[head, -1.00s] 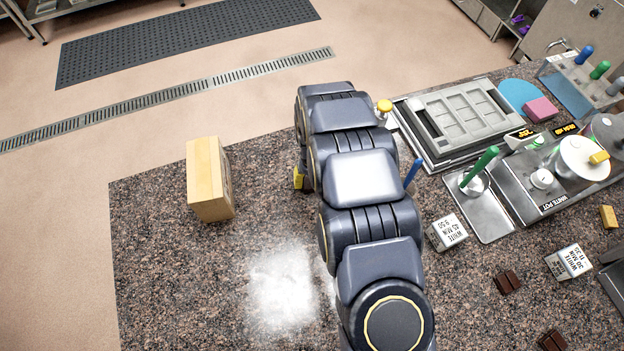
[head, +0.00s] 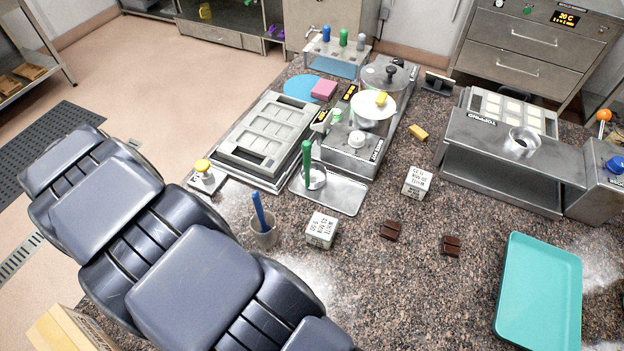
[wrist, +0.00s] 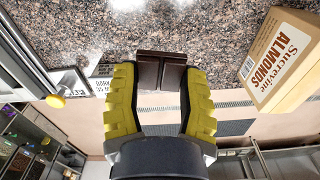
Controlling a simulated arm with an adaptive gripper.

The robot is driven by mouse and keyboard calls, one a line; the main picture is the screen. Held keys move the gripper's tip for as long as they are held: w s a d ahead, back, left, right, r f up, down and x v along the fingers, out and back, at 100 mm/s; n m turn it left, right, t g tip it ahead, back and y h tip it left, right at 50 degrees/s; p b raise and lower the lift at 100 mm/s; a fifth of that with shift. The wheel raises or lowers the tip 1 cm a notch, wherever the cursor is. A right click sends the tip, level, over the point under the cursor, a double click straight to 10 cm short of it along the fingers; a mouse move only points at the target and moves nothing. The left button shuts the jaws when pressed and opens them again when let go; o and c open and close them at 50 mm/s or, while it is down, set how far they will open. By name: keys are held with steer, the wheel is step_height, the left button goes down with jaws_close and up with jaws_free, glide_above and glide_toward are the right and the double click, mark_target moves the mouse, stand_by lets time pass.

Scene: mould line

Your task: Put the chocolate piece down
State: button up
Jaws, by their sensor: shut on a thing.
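A dark brown chocolate piece (wrist: 158,70) sits between the yellow ridged fingers of my gripper (wrist: 160,84) in the wrist view. The gripper is shut on it. The speckled counter shows beyond the piece, with a pale floury patch; the gap between piece and counter cannot be told. In the head view my arm crosses the lower left, and the gripper and held piece are out of sight. Two other dark chocolate pieces lie on the counter, a left one (head: 390,230) and a right one (head: 452,246).
An almond box (wrist: 281,62) stands to the right in the wrist view. In the head view a cup with a blue handle (head: 263,235), white label blocks (head: 321,230), a grey mould (head: 265,140) and a teal tray (head: 540,300) occupy the counter. Bare counter surrounds the loose chocolates.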

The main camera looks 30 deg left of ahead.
step_height(320, 180, up, 11)
steer(key=w+d+r+m, duration=0.1)
steer(key=w+d+m, duration=0.1)
steer(key=w+d, duration=0.55)
steer(key=w+d+m, duration=0.2)
steer(key=w+d, duration=0.2)
steer(key=w, duration=0.6)
steer(key=w+d+m, duration=0.2)
steer(key=w+d, duration=0.2)
steer(key=d, duration=0.4)
steer(key=w+d+m, duration=0.2)
steer(key=w+d, duration=0.3)
steer(key=d, duration=0.3)
steer(key=d+m, duration=0.3)
steer(key=d, duration=1.5)
steer(key=s+d+m, duration=0.2)
steer(key=s+d, duration=0.3)
steer(key=d, duration=0.4)
steer(key=s+d+m, duration=0.3)
steer(key=s+d, duration=0.2)
steer(key=d, duration=0.3)
glide_above(535, 296)
step_height(535, 296, down, 22)
steer(key=shift+s+r, duration=0.15)
steer(key=shift+r, duration=0.1)
steer(key=shift+f, duration=1.55)
